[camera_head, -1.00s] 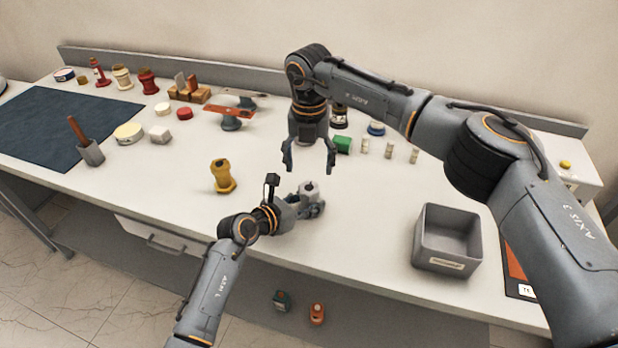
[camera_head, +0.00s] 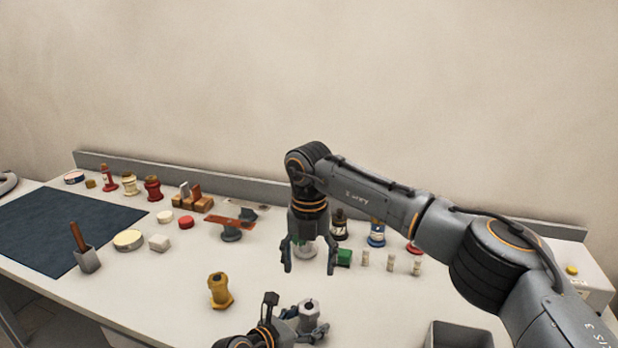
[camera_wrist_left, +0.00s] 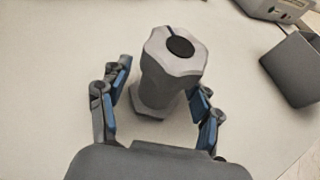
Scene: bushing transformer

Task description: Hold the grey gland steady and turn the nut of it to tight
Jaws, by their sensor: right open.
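The grey gland (camera_head: 308,312) stands upright on the bench at the bottom of the head view. In the left wrist view the gland (camera_wrist_left: 155,92) shows its hex nut (camera_wrist_left: 160,45) on top, with a dark round centre. My left gripper (camera_head: 296,320) is low beside it. In the left wrist view my left gripper (camera_wrist_left: 158,112) is open, with one finger on each side of the gland's lower body and gaps visible. My right gripper (camera_head: 309,268) points down, open and empty, behind and above the gland.
A yellow gland-like part (camera_head: 220,290) stands to the left. A green block (camera_head: 344,257) and several small pale cylinders (camera_head: 390,263) are right of my right gripper. A grey bin (camera_head: 460,336) is at the lower right.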

